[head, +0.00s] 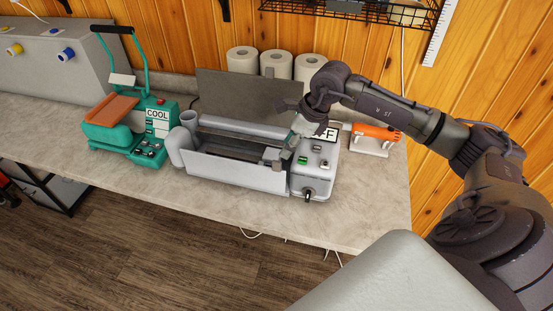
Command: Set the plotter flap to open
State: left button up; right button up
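The plotter is a long light-grey machine (225,168) on the counter, with an open trough and a roller along it. Its wide dark-grey flap (238,92) stands raised behind the trough, leaning back slightly. The control box (312,176) at its right end has a green button and a sign partly hidden by my arm; the letters "FF" show. My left gripper is out of view.
A teal heat press (125,135) marked "COOL" stands to the left. Paper rolls (275,64) stand behind the flap. An orange-handled tool (375,132) lies right of the control box. A wire shelf (365,12) hangs above. The counter's front strip (235,205) is clear.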

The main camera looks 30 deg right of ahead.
aim_at(278, 162)
jog(key=p+x, duration=0.2)
jog(key=x, duration=0.6)
jog(key=shift+w+a+f, duration=0.1)
jog(key=shift+a+f, duration=0.05)
jog(key=shift+f, duration=0.1)
grip_shut()
